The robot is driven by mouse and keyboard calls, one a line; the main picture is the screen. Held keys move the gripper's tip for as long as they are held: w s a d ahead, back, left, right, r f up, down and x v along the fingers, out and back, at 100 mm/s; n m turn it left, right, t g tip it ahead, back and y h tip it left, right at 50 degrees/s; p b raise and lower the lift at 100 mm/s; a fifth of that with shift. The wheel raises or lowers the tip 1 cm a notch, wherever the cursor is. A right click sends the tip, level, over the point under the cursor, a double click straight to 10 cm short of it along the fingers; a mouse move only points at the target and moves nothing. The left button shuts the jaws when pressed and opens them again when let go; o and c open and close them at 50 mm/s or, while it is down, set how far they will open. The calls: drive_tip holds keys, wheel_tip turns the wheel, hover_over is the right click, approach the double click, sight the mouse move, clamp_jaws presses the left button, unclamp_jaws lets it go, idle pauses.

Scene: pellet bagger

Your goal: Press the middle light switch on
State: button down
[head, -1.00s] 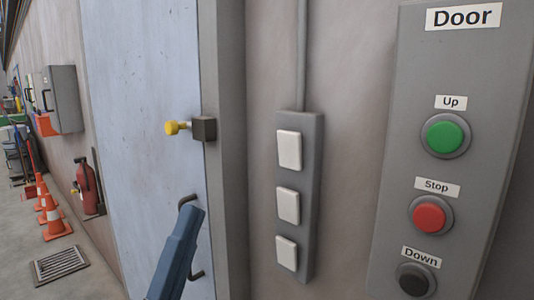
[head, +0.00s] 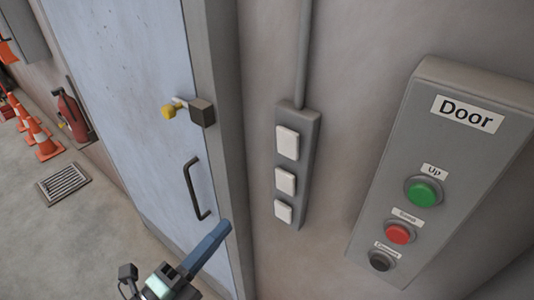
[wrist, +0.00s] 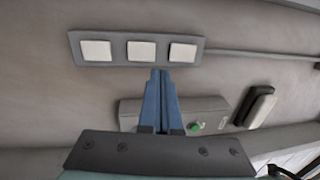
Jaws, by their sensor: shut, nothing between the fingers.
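A grey switch plate (head: 311,142) with three white switches is mounted on the wall, in a vertical row in the head view. The middle switch (head: 286,182) sits between the top switch (head: 288,142) and the bottom switch (head: 283,211). The plate also shows in the wrist view (wrist: 119,38), lying sideways, with the middle switch (wrist: 141,50) at its centre. My gripper (head: 224,228) is shut and empty, left of and below the plate in the head view. In the wrist view its blue fingertips (wrist: 160,72) point just below and right of the middle switch, with contact not visible.
A grey door control box (head: 389,170) with green, red and black buttons is on the wall to the right. A blue-grey door (head: 125,80) with a handle (head: 193,188) and yellow knob (head: 168,111) is to the left. Cones (head: 42,146) and an extinguisher (head: 72,112) stand farther left.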

drive_tip(key=shift+s+f+g, duration=0.15)
drive_tip(key=shift+f+g, duration=0.1)
drive_tip(key=shift+g, duration=0.05)
drive_tip(key=shift+d+r, duration=0.1)
drive_tip(key=p, duration=0.5)
approach(279, 172)
drive_tip(key=f+x, duration=0.1)
drive_tip(key=x, duration=0.5)
drive_tip(key=shift+w+d+r, duration=0.25)
drive_tip(key=shift+w+r, duration=0.1)
drive_tip(key=shift+r, duration=0.2)
drive_tip(key=shift+w+d+r, duration=0.15)
drive_tip(key=shift+w+d, duration=0.05)
drive_tip(key=shift+w, duration=0.05)
drive_tip(key=shift+s, duration=0.1)
